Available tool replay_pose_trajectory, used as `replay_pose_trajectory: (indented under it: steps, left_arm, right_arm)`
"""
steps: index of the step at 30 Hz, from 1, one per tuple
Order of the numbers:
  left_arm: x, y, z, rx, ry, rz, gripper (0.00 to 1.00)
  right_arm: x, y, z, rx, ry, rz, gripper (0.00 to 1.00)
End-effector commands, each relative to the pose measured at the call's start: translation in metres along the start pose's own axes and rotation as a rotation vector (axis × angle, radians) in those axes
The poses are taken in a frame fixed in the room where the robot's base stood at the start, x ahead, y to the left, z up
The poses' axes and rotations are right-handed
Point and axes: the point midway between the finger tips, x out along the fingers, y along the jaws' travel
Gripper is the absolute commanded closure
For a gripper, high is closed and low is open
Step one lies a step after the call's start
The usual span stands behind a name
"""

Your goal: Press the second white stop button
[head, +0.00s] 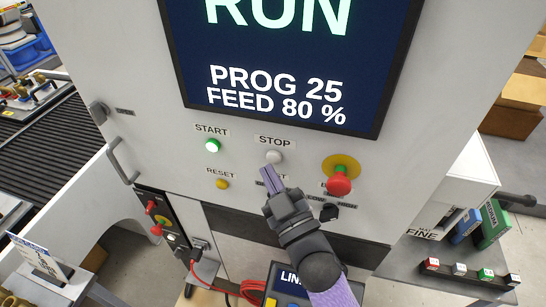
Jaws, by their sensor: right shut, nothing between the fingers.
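The white stop button (274,157) sits on the pale machine panel under the label STOP. It looks unobstructed. My right gripper (268,172) is shut and empty, with its fingertips just below the stop button in the picture; I cannot tell whether they touch the panel. My gripper covers part of another label under the stop button. The screen (290,60) above reads RUN, PROG 25 and FEED 80 %. My left gripper is not in view.
The green-lit start button (212,145) and yellow reset button (222,184) are to the left. A red emergency knob (339,185) on a yellow plate and a black selector knob (329,213) are to the right. A conveyor (50,145) runs at far left.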

Motion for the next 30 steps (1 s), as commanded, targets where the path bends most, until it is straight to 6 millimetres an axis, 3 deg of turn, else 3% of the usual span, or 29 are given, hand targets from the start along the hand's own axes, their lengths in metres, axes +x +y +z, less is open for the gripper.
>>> replay_pose_trajectory:
  steps: [30]
  left_arm:
    - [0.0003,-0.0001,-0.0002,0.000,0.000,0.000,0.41]
  right_arm:
    - [0.0064,0.0048,0.0046,0.000,0.000,0.000,1.00]
